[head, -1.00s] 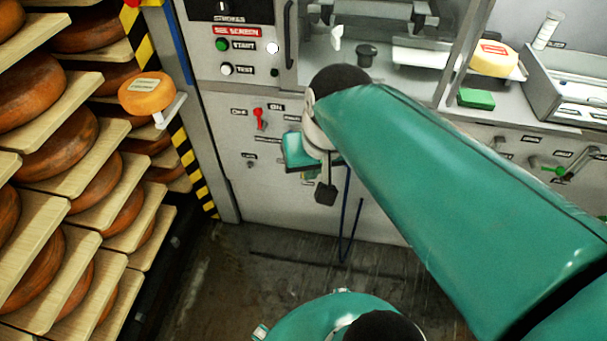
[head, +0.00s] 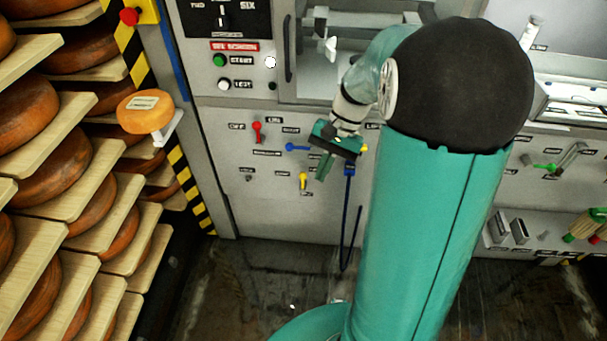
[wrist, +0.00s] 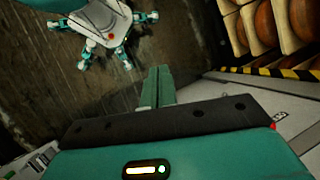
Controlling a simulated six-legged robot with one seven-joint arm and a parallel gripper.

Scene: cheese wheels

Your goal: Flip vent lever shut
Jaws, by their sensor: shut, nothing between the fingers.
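A blue lever (head: 297,147) lies roughly level on the grey machine front in the head view. A small label above it appears to read SHUT; I cannot confirm from lettering that this is the vent lever. My gripper (head: 323,170) is just right of and below the blue lever, fingers pointing down, with a visible gap to the lever. The fingers are together and empty. In the wrist view my gripper (wrist: 158,88) points toward the floor, and the blue lever is not visible there.
A red lever (head: 257,131) is left of the blue one, and a yellow lever (head: 303,181) is below it. A blue connector (head: 349,169) with a hanging cable is right of my gripper. Cheese shelves (head: 95,187) stand at left. The floor (head: 265,270) in front is clear.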

